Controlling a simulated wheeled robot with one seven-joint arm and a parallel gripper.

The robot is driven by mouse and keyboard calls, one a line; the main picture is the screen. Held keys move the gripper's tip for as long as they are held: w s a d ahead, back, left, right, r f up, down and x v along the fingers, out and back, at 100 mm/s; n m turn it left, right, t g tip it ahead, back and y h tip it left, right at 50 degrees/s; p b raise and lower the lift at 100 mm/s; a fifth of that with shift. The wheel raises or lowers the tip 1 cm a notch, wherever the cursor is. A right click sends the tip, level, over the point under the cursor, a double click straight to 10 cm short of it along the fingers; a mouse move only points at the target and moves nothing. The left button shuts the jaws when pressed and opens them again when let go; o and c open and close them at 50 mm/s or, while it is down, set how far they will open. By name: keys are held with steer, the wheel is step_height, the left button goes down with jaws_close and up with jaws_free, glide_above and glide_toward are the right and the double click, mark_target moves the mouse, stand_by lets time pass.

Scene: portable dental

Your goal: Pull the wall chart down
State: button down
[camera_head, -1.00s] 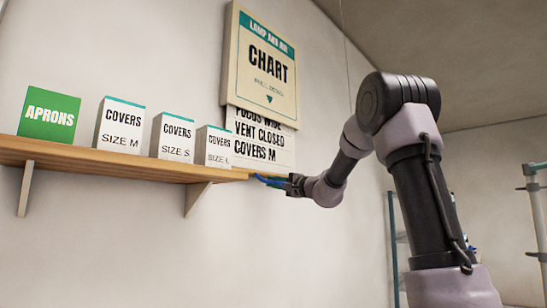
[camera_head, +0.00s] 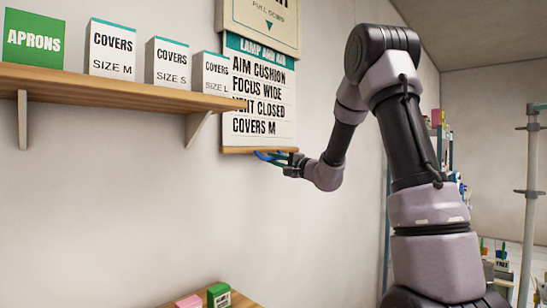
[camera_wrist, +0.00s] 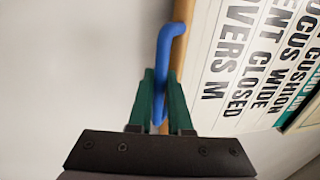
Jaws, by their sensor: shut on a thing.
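The wall chart's white sheet (camera_head: 262,85) hangs out below its cream case (camera_head: 259,33). Its teal header and several lines of text show, the lowest reading "COVERS M". The shelf end and a box hide part of its left side. A wooden bar (camera_head: 238,150) runs along the sheet's bottom edge, with a blue hook-shaped pull (camera_head: 262,155) at it. My gripper (camera_head: 277,160) is at this pull. In the wrist view, the green fingers of my gripper (camera_wrist: 160,98) are closed around the blue pull (camera_wrist: 166,45), beside the wooden bar (camera_wrist: 181,40).
A wall shelf (camera_head: 110,88) on the left holds a green "APRONS" box (camera_head: 33,40) and several white "COVERS" boxes (camera_head: 112,50); its right end overlaps the sheet in view. Below, a wooden surface (camera_head: 240,301) holds small boxes. The wall under the bar is clear.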

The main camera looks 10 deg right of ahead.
steer(key=c, duration=0.8)
jaws_free()
steer(key=shift+c, duration=0.2)
steer(key=v, duration=1)
steer(key=shift+s+d, duration=0.25)
steer(key=shift+s, duration=0.05)
steer(key=shift+a, duration=0.1)
